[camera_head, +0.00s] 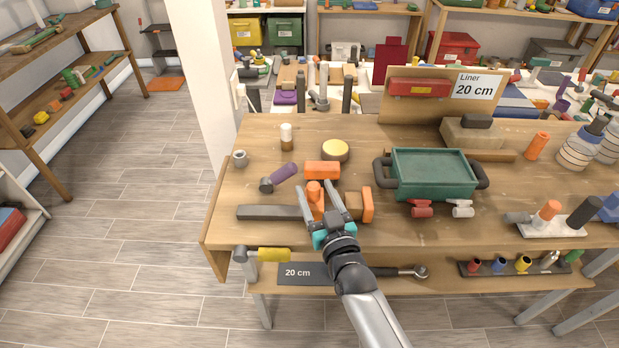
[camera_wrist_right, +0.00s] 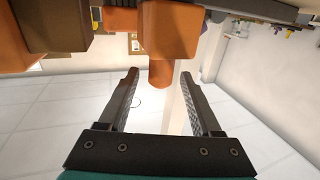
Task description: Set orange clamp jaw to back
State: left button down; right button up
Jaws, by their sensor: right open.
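An orange clamp jaw (camera_head: 314,195) sits by a long grey bar (camera_head: 265,212) on the wooden workbench. In the right wrist view, an orange block (camera_wrist_right: 170,30) has a round orange stub (camera_wrist_right: 160,74) pointing toward my gripper. My right gripper (camera_head: 317,190) is open, with one finger on each side of this orange part. The stub lies between the fingertips in the right wrist view, and I cannot tell whether they touch it. Another orange block (camera_head: 322,170) lies just behind, and an orange end piece (camera_head: 367,204) stands to the right. My left gripper is not in view.
A green tray (camera_head: 435,174) with dark handles stands to the right. A purple-handled tool (camera_head: 279,177), a round yellow-topped tin (camera_head: 335,151) and a small bottle (camera_head: 286,137) stand behind left.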

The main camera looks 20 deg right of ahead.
jog(key=shift+w+a, duration=0.1)
jog(key=shift+w, duration=2.3)
grip_shut()
